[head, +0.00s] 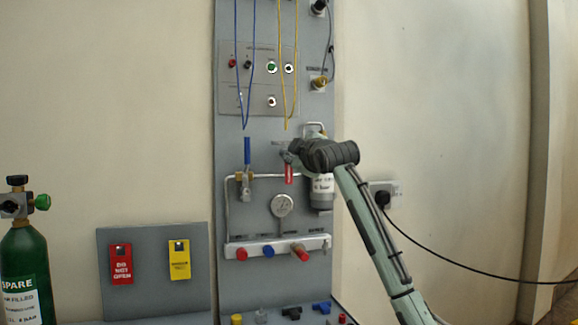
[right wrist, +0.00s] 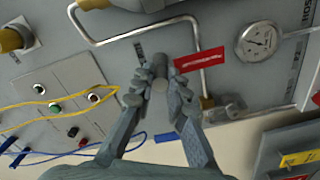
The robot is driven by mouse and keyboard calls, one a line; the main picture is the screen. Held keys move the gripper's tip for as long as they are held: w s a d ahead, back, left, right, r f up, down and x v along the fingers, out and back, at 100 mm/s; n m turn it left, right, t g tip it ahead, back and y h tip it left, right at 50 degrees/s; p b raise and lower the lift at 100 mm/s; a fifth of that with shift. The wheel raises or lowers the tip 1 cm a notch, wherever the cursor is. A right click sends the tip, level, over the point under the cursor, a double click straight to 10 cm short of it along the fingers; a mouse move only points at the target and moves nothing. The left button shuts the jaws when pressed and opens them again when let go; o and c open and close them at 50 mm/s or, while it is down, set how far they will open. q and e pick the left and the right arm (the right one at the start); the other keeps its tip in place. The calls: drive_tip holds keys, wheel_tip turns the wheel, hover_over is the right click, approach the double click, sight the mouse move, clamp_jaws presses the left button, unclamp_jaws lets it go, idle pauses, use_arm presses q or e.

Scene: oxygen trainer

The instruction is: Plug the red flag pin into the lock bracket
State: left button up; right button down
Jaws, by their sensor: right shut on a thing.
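The red flag (head: 289,174) of the pin hangs just below my right gripper (head: 292,153) in the head view, in front of the grey panel. In the right wrist view the flag (right wrist: 200,60) with white print sticks out to the right of the fingertips. There my right gripper (right wrist: 160,95) is shut on a grey round piece (right wrist: 160,68), which looks like the head of the flag pin. The pin's tip is hidden, and I cannot make out the lock bracket or whether the pin touches it. My left gripper is not in view.
The grey panel (head: 227,112) carries a blue lever (head: 247,150), a gauge (head: 282,204) and a manifold (head: 262,247). Blue and yellow cords (head: 282,90) hang above my gripper. A labelled cylinder (head: 320,195) sits right behind my wrist. A green bottle (head: 28,262) stands left.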

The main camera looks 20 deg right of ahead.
drive_tip(key=shift+s, duration=0.15)
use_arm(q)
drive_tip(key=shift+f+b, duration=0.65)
use_arm(e)
drive_tip(key=s, duration=0.7)
drive_tip(key=shift+s+d, duration=0.15)
drive_tip(key=shift+s, duration=0.2)
idle(0.3)
